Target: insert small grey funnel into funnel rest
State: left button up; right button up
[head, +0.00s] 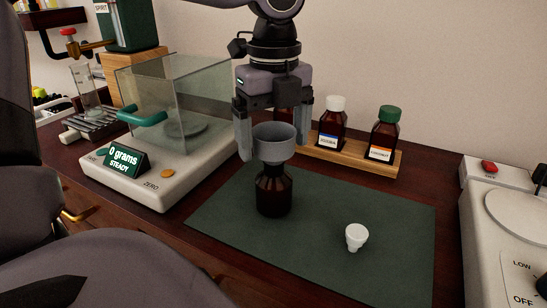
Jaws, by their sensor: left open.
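The small grey funnel (274,144) sits upright on top of a dark brown bottle (274,192), with its stem hidden. The bottle stands on the green mat (400,205). My left gripper (272,150) points down over the funnel, open, with one finger on each side of the funnel's cup. I cannot tell whether either finger touches it. I cannot tell which thing is the funnel rest. My right gripper is not in view.
A balance (160,185) with a glass shield stands at left. Behind the mat, a wooden rack (350,158) holds bottles with white (332,126) and green (383,135) caps. A white appliance (490,235) is at right. The mat's front and right are mostly clear.

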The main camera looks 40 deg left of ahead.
pick_arm(q)
jog(key=c, duration=0.8)
jog(key=shift+o, duration=0.2)
jog(key=shift+r+p, duration=1.9)
jog(key=shift+r, duration=0.7)
jog(key=shift+s, duration=0.1)
